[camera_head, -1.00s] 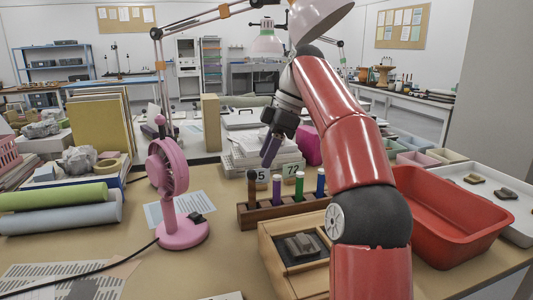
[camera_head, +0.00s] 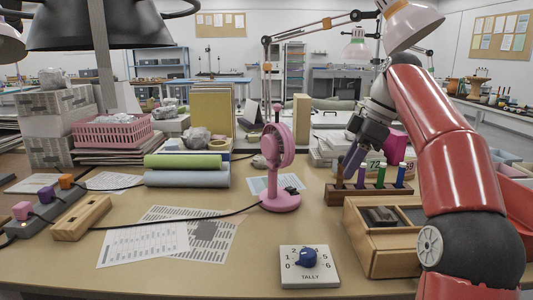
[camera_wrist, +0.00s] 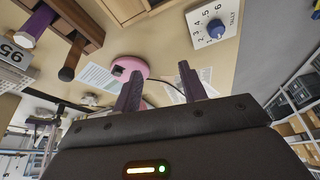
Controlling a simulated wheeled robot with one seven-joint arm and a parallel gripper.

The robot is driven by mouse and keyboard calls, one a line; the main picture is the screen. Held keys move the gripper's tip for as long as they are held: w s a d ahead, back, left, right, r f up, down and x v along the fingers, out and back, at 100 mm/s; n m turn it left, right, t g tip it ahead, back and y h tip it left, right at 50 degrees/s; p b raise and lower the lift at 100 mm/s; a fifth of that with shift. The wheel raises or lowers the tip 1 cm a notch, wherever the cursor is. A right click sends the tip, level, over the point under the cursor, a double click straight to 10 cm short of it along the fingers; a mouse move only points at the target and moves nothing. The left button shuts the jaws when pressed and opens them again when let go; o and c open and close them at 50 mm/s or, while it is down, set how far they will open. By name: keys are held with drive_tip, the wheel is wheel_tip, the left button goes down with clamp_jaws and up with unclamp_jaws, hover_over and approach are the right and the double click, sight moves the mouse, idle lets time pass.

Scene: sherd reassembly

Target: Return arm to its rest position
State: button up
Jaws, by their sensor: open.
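My red arm (camera_head: 440,130) rises at the right of the head view and bends down to my gripper (camera_head: 352,160). Its purple fingers point down over the left end of the wooden rack (camera_head: 370,197), in front of the book stack. In the wrist view the two fingers of my gripper (camera_wrist: 160,88) stand apart with nothing between them. The gripper is open and empty. Whether the fingertips are clear of the rack's upright tools cannot be told from the head view.
A pink fan (camera_head: 280,175) stands left of the gripper. A wooden box (camera_head: 390,262) and a red tub (camera_head: 515,200) lie near my arm. A tally dial (camera_head: 309,267) sits at the front edge. Printed sheets (camera_head: 145,243) lie on the left. A lamp (camera_head: 410,20) hangs above.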

drive_tip(key=s+a+f+m+t+h, duration=0.1)
drive_tip(key=s+a+f+m+h, duration=0.1)
drive_tip(key=s+a+f+m, duration=0.3)
drive_tip(key=s+a+m+t+h, duration=0.1)
drive_tip(key=s+m, duration=0.2)
drive_tip(key=s, duration=0.4)
drive_tip(key=s+d+f+m+t+h, duration=0.1)
drive_tip(key=s+f+m, duration=0.6)
drive_tip(key=s+f, duration=0.8)
drive_tip(key=shift+s+d+f+t, duration=0.3)
drive_tip(key=shift+d+t, duration=0.5)
drive_tip(key=shift+d, duration=0.2)
